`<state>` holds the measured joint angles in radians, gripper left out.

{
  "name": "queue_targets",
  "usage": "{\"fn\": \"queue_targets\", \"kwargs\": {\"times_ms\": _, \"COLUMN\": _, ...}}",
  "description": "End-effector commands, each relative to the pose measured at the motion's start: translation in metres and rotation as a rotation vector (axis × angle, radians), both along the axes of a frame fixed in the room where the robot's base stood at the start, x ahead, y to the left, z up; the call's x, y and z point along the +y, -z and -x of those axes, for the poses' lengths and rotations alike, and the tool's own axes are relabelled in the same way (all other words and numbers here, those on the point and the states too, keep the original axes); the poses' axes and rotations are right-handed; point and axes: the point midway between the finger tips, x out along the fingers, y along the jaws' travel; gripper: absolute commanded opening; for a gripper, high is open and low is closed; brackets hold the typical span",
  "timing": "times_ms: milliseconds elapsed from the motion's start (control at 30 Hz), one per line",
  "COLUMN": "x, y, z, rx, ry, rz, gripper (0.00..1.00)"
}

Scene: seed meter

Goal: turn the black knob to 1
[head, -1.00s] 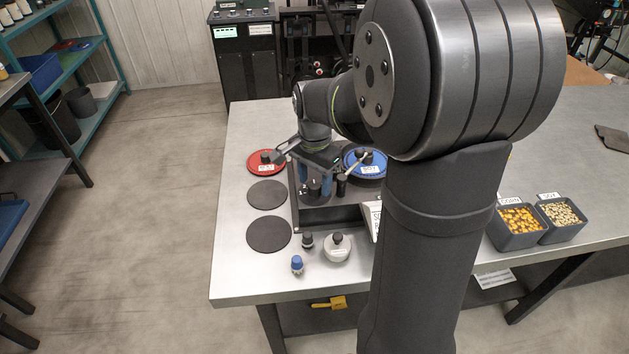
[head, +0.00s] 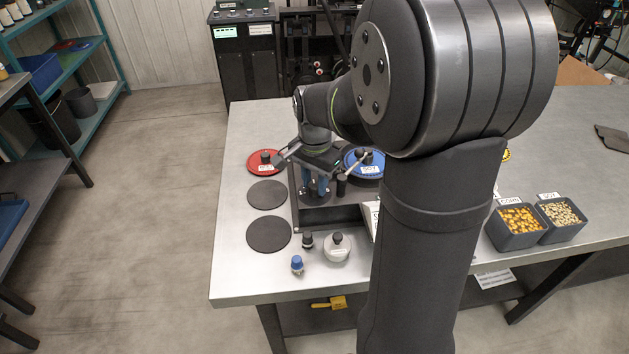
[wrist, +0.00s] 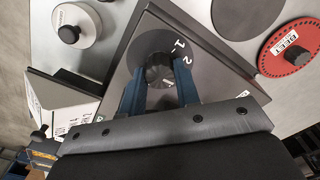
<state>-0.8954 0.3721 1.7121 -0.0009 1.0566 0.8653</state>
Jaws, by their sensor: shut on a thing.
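The black knob (wrist: 158,74) sits on a round grey dial in the wrist view. The numbers 1 and 2 (wrist: 183,53) show on the dial plate beside it. My gripper (wrist: 160,88) has its two blue fingers shut on the knob, one on each side. Which number the knob points to cannot be made out. In the head view my gripper (head: 316,188) is low over the dark meter housing (head: 325,216), and its arm and fingers hide most of the knob.
A red BEET plate (head: 264,168) and a blue SOY plate (head: 376,170) lie at the back. Dark discs (head: 268,235) lie to the left. A blue-capped piece (head: 297,265) and a grey lidded piece (head: 337,252) stand in front. Seed bins (head: 520,238) stand to the right.

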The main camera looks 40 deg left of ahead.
Motion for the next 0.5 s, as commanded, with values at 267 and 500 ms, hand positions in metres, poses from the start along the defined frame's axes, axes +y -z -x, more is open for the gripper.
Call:
{"fn": "queue_targets", "kwargs": {"times_ms": 267, "x": 0.0003, "y": -0.0004, "z": -0.0001, "rx": 0.001, "ry": -0.181, "rz": -0.001, "gripper": 0.07}}
{"fn": "queue_targets", "kwargs": {"times_ms": 500, "x": 0.0003, "y": -0.0005, "z": -0.0001, "rx": 0.001, "ry": -0.406, "rz": -0.001, "gripper": 0.07}}
